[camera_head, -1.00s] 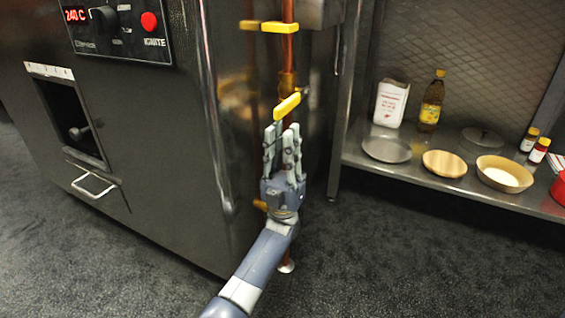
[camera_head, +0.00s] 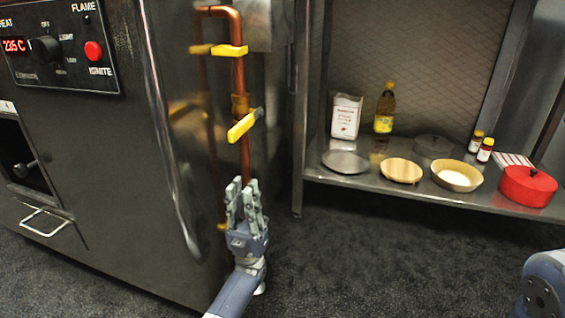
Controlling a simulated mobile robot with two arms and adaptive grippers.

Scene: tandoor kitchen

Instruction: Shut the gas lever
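A copper gas pipe (camera_head: 244,160) runs down beside the dark metal oven. On it is a yellow lever (camera_head: 241,127), slanting up to the right. A second yellow lever (camera_head: 230,51) higher on the pipe lies nearly level across it. The frames do not label which one is the gas lever. My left gripper (camera_head: 243,182) points upward in front of the pipe, just below the slanting lever. Its fingers are apart with nothing visible between them, and it appears clear of the lever. Part of my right arm shows at the lower right edge; its gripper is out of view.
The oven panel (camera_head: 60,50) with a red ignite button and 235 C display is at left. A metal shelf (camera_head: 320,168) at right holds a white packet, an oil bottle, dishes, jars and a red pot (camera_head: 527,186). Open floor lies below the shelf.

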